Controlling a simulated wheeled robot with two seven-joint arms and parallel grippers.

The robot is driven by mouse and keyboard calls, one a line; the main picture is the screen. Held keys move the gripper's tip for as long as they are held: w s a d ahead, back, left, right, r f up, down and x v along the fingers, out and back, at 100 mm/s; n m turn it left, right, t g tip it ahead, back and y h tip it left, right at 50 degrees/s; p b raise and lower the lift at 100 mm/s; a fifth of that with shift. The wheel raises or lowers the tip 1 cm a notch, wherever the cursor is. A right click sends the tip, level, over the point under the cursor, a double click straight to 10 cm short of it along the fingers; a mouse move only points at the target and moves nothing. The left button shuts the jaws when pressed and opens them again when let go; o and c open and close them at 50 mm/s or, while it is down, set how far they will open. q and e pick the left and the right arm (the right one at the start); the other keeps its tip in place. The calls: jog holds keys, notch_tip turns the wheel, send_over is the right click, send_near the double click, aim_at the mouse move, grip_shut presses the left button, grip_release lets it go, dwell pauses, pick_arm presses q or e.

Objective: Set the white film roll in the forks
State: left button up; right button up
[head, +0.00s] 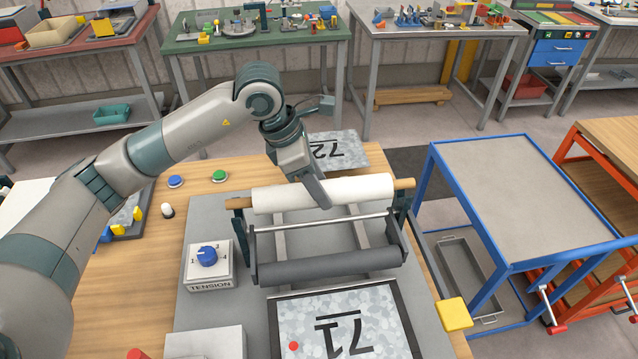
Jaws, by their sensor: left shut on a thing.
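The white film roll (358,191) lies level across the back of the machine on a wooden core, whose ends stick out on both sides. My left gripper (318,190) reaches down from above and is shut on the roll near its middle, its finger covering part of the white film. The dark forks show at the left (238,220) and right (402,203), under or beside the core ends. I cannot tell whether the core rests fully in them. My right gripper is not in view.
A dark roller (330,267) and a thin steel bar lie in front of the roll. A tension dial box (209,264) stands left, and a plate marked 71 (345,328) in front. A blue-framed table (515,195) stands right. Green (219,175) and blue (176,181) buttons sit back left.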

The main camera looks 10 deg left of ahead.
pick_arm(q)
jog(key=shift+r+b, duration=0.15)
jog(key=shift+b, duration=0.25)
dwell(0.5)
jog(key=shift+f+b, duration=1.1)
jog(key=shift+b, duration=0.15)
dwell(0.4)
jog(key=shift+b, duration=0.45)
dwell(0.4)
jog(key=shift+f+b, duration=0.95)
jog(key=shift+b, duration=0.05)
dwell(1.3)
jog(key=o, duration=1.3)
jog(key=shift+w, duration=0.1)
